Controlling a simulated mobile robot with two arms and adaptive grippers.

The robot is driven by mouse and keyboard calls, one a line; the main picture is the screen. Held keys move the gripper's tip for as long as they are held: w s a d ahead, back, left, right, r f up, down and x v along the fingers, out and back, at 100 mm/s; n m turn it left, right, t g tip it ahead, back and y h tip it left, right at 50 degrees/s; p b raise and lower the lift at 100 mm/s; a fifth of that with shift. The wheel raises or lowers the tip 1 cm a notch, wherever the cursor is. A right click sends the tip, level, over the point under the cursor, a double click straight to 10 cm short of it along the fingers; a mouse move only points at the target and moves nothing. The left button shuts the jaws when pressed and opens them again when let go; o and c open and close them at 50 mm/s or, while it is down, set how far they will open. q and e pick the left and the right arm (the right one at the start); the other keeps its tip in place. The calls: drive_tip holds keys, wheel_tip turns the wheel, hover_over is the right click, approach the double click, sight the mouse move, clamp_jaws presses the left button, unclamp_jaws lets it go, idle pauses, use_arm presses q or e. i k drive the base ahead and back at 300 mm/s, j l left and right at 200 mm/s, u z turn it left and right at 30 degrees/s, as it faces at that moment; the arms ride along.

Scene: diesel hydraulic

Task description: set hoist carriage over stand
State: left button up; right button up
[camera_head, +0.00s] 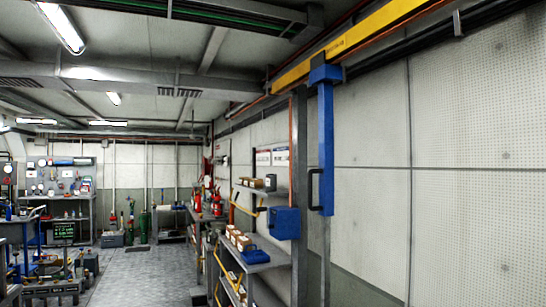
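The blue hoist carriage (325,73) hangs on the yellow overhead rail (352,40) along the right wall. A long blue vertical arm (326,150) drops from it, with a black handle (313,187) on its left side near the lower end. The carriage is beside a grey post, above and to the right of the shelving. I cannot tell which thing is the stand; no stand is clearly visible under the carriage. Neither of my grippers is in view.
A grey shelf rack (262,262) with boxes stands along the right wall, with a blue box (285,223) near the post. Red extinguishers (217,201) stand further back. Benches with tools (66,221) are at left. The grey floor (150,277) in the middle is clear.

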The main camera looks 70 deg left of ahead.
sight(322, 76)
drive_tip(key=u, duration=1.95)
